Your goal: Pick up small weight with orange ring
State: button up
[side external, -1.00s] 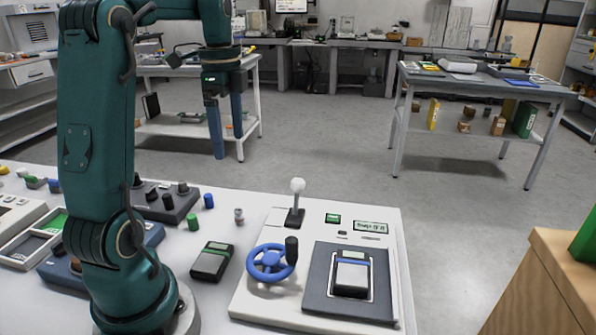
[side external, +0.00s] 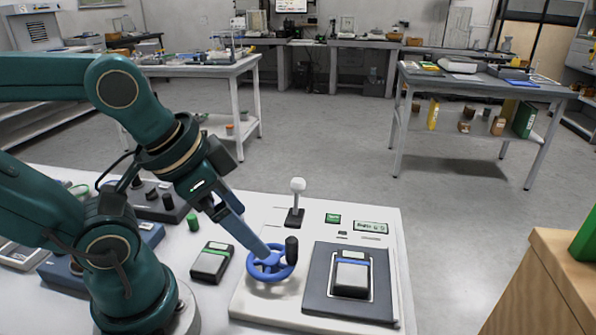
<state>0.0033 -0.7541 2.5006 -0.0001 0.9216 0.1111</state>
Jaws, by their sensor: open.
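No small weight with an orange ring can be made out for sure in the side view. The spot where a small grey piece stood left of the white-knobbed lever (side external: 297,203) is now behind my gripper. My gripper (side external: 264,259) reaches down to the right, open, with its blue fingers nearly in line with the camera. Its tips overlap the blue handwheel (side external: 257,274) in the picture; whether they touch it is unclear. I see nothing held between the fingers. A green cylinder (side external: 193,223) stands left of the gripper.
The white panel (side external: 270,312) carries the wheel, lever and a dark scale (side external: 352,311). A dark green-topped device (side external: 211,262) lies left of it. A dark knobbed box (side external: 164,211) is farther back left. A wooden cabinet (side external: 540,290) stands at right.

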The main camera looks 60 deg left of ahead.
jog(key=shift+w+r+n, duration=0.1)
jog(key=shift+w+n, duration=0.1)
jog(key=shift+n, duration=0.5)
jog(key=c, duration=0.6)
